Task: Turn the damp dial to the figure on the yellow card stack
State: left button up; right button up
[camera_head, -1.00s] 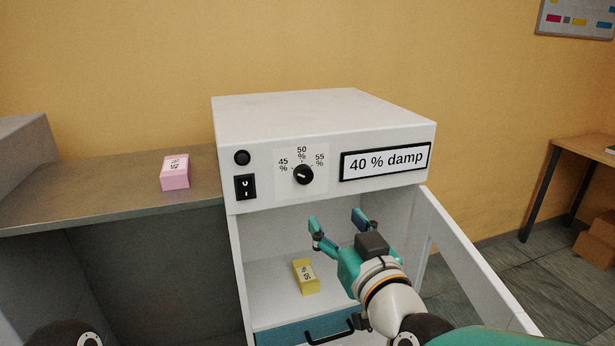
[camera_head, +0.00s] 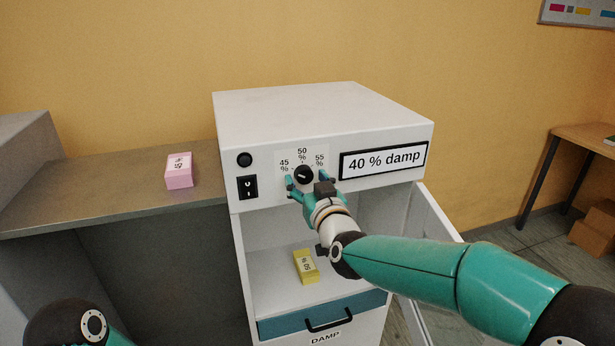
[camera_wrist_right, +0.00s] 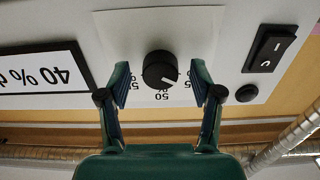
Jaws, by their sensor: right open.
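The black damp dial (camera_head: 304,174) is on the white cabinet front, with marks 45 %, 50 % and 55 % around it. In the right wrist view, which is upside down, the dial (camera_wrist_right: 160,70) has its white line towards the 45 mark. My right gripper (camera_head: 307,182) is open, with one finger on each side of the dial; gaps show beside the knob in the wrist view. The yellow card stack (camera_head: 306,266) lies on the open shelf below; its printed figure is turned and too small to read surely. My left gripper is out of view.
A sign (camera_head: 384,160) reads "40 % damp". A black switch (camera_head: 248,187) and round button (camera_head: 244,160) are left of the dial. A pink card stack (camera_head: 179,171) lies on the grey counter (camera_head: 110,190). The cabinet door (camera_head: 432,222) stands open at right.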

jog(key=c, duration=1.1)
jog(key=shift+f+m+b, duration=0.2)
jog(key=shift+m+b, duration=0.5)
jog(key=shift+b, duration=0.45)
jog(key=shift+c, duration=0.2)
jog(key=m+b, duration=0.3)
jog(key=shift+b, duration=0.35)
jog(key=m+b, duration=0.2)
jog(key=m, duration=0.1)
jog(key=shift+r+m+b, duration=0.1)
jog(key=shift+m+b, duration=0.2)
jog(key=shift+m, duration=0.1)
jog(key=shift+r+m+b, duration=0.1)
jog(key=shift+m+b, duration=0.75)
jog(key=shift+m, duration=0.95)
